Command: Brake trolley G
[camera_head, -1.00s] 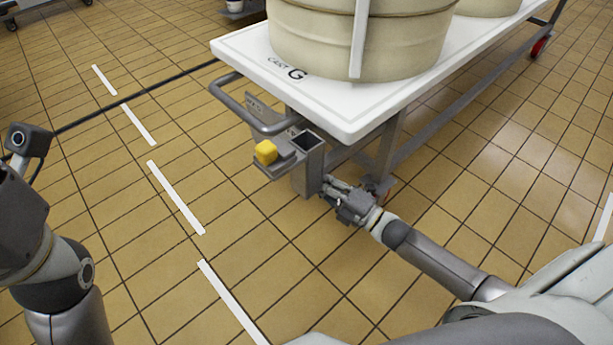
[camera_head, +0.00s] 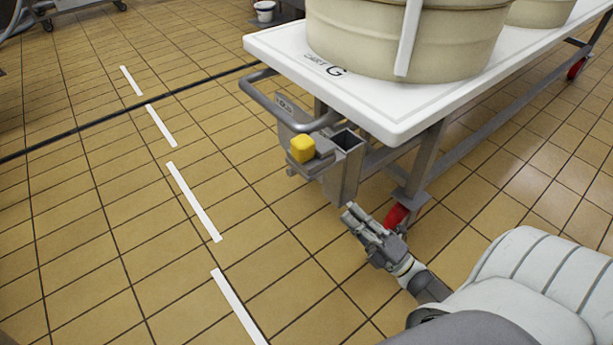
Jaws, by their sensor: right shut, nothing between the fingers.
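Trolley G (camera_head: 420,108) is a white-topped cart with "CART G" printed near its end and a large cream tub (camera_head: 440,45) on it. A grey push handle (camera_head: 275,110) curves out from its end. Below the handle, a grey bracket carries a yellow knob (camera_head: 302,149), beside an open square metal tube (camera_head: 345,165). A red caster wheel (camera_head: 397,216) shows under the near leg. My right gripper (camera_head: 357,215) is shut and empty, just below the tube and left of the red wheel, seemingly apart from the yellow knob. My left gripper is out of view.
Tan tiled floor with a dashed white line (camera_head: 193,200) lies open to the left of the trolley. A dark floor strip (camera_head: 100,121) crosses behind. A white bucket (camera_head: 264,12) and another wheeled frame (camera_head: 70,5) stand at the back.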

